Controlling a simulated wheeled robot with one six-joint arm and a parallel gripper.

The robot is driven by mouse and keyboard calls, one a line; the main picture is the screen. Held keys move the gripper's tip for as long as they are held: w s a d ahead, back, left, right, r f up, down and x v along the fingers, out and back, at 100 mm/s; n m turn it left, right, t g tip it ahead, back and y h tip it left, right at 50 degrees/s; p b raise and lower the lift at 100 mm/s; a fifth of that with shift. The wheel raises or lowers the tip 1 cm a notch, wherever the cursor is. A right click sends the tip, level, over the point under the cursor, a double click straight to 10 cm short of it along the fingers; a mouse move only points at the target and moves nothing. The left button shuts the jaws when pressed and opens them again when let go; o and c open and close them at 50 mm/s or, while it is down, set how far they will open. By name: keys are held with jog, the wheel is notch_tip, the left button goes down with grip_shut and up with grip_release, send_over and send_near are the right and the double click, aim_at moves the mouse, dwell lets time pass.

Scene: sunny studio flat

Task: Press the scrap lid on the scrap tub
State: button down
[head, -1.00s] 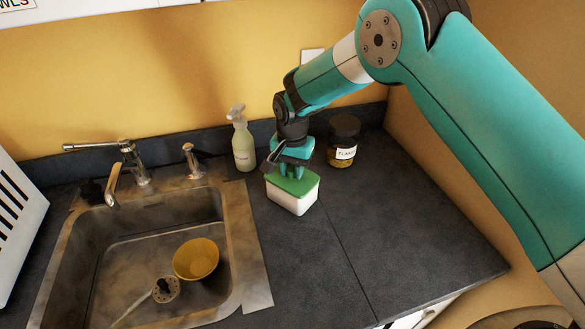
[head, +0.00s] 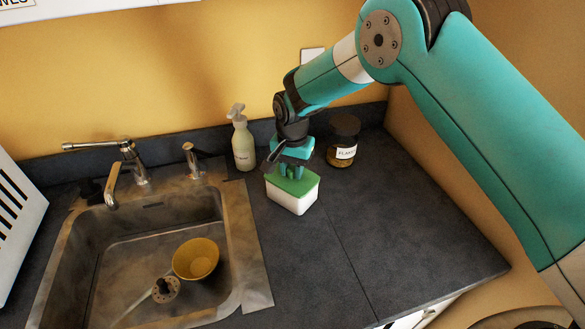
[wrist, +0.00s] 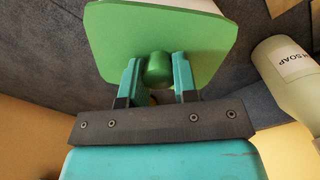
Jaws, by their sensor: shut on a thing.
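The scrap tub (head: 292,202) is a small white box on the dark counter, right of the sink. The green scrap lid (head: 306,184) lies on top of it and covers its opening; I cannot tell whether it is fully seated. My gripper (head: 291,171) comes down on the lid from above. In the wrist view my gripper (wrist: 158,75) has its two fingers either side of the lid's round green knob (wrist: 158,69), shut on it. The lid's flat green top (wrist: 120,38) shows there, with a bit of white tub beyond its edge.
A soap bottle (head: 243,145) stands behind and left of the tub; it also shows in the wrist view (wrist: 285,75). A dark-lidded jar (head: 342,150) stands behind right. The sink (head: 110,240) holds a yellow bowl (head: 196,259). Counter in front right is clear.

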dwell(0.3)
jog(key=shift+c, duration=1.6)
grip_release()
jog(key=shift+r+p, duration=2.05)
jog(key=shift+r, duration=1.45)
jog(key=shift+d, duration=0.1)
